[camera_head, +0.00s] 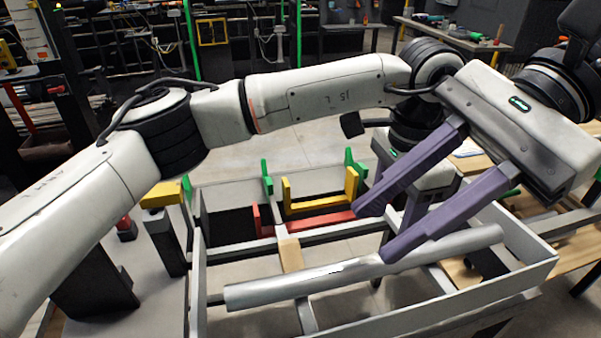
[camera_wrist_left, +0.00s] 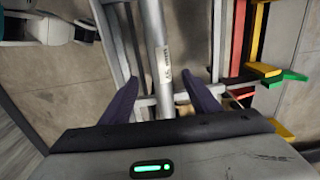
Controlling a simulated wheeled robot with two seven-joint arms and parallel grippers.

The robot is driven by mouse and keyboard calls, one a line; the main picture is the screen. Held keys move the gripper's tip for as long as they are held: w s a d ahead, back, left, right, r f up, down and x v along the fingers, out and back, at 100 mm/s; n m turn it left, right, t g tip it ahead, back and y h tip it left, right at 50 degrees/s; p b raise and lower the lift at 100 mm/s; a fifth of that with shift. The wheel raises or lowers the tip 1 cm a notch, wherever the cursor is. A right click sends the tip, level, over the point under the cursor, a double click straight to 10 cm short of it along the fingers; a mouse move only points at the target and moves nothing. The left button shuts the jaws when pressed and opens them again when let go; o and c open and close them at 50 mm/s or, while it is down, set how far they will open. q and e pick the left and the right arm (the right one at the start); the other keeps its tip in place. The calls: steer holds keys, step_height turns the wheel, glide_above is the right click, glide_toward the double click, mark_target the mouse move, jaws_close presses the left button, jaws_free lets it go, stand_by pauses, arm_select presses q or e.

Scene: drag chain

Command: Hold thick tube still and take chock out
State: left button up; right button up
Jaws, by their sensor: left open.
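The thick tube (camera_head: 340,272) is a long grey cylinder lying across the pale frame. In the left wrist view the tube (camera_wrist_left: 158,45) runs between my fingertips, with a gap on both sides. My left gripper (camera_head: 375,232) has two purple fingers, open and empty, reaching down over the tube from the upper right. In the left wrist view its fingertips (camera_wrist_left: 158,88) show at both sides. My right gripper (camera_head: 415,205) is mostly hidden behind the left one; its grip is unclear. A beige block (camera_head: 289,254) sits on a crossbar behind the tube; I cannot tell whether it is the chock.
Red (camera_head: 310,222) and yellow (camera_head: 320,206) U-shaped brackets with green ends stand behind the tube. The frame's pale front rail (camera_head: 440,315) borders the tube. A yellow-topped post (camera_head: 162,195) stands at left. A wooden table (camera_head: 580,238) lies at right.

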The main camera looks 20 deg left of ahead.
mark_target(378, 265)
steer(key=a+f+n+t+h, duration=0.3)
steer(key=a+f+n, duration=0.45)
steer(key=f, duration=0.45)
steer(key=w+a+f+n+t, duration=0.1)
steer(key=n+t, duration=0.1)
steer(key=w+a+f+n+t+h, duration=0.1)
steer(key=w+f+n+t, duration=0.1)
steer(key=n, duration=0.1)
steer(key=w+a+f+n+t+h, duration=0.1)
steer(key=w+n+t, duration=0.1)
steer(key=shift+w+a+f, duration=0.2)
steer(key=shift+a+f, duration=0.15)
steer(key=shift+a, duration=0.05)
steer(key=shift+w+a+n+t, duration=0.15)
steer(key=shift+w+n+t, duration=0.15)
steer(key=shift+n+t, duration=0.2)
arm_select(q)
steer(key=shift+f, duration=0.15)
arm_select(e)
steer(key=shift+w+a, duration=0.1)
arm_select(q)
steer(key=shift+f, duration=0.35)
step_height(378, 265, down, 9)
steer(key=shift+f, duration=0.2)
steer(key=shift+c, duration=0.4)
